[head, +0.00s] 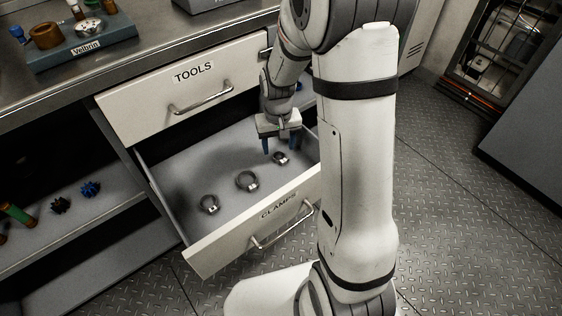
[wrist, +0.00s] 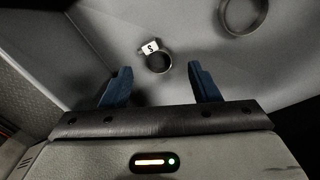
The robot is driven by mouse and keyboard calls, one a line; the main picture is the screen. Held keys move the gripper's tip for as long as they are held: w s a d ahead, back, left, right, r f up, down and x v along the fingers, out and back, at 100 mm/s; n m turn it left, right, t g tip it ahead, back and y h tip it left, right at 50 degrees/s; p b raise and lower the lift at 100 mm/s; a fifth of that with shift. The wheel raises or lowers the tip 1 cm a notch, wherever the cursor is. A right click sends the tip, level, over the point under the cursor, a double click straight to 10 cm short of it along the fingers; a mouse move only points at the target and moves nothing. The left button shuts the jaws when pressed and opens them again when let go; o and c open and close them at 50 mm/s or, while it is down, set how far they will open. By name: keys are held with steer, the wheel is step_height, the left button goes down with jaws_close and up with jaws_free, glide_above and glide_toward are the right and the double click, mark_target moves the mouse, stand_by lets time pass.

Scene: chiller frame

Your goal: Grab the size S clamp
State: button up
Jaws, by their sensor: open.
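The size S clamp (wrist: 158,62) is a small dark metal ring with a white tag marked S. It lies on the drawer floor and also shows in the head view (head: 281,158). My gripper (head: 279,147) is open above it, with two blue fingers pointing down. In the wrist view the clamp appears just beyond and between the fingertips (wrist: 159,78), apart from both. The open drawer labelled CLAMPS (head: 232,238) holds two other ring clamps, a middle one (head: 247,181) and a left one (head: 209,204). No tag letters are legible on those two.
A shut drawer labelled TOOLS (head: 185,95) sits above the open one. The clamp drawer's walls surround my gripper. Another ring clamp (wrist: 243,15) lies at the upper right of the wrist view. Shelves with small parts (head: 90,189) are at left.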

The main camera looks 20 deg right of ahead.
mark_target(279, 159)
steer(key=f, duration=0.1)
steer(key=f+b, duration=0.1)
steer(key=f, duration=0.2)
steer(key=shift+w+d+f+b, duration=0.1)
steer(key=shift+w+f+b, duration=0.2)
steer(key=shift+b, duration=0.05)
steer(key=shift+c, duration=0.5)
steer(key=c, duration=1)
steer(key=shift+o, duration=0.2)
steer(key=shift+r, duration=0.1)
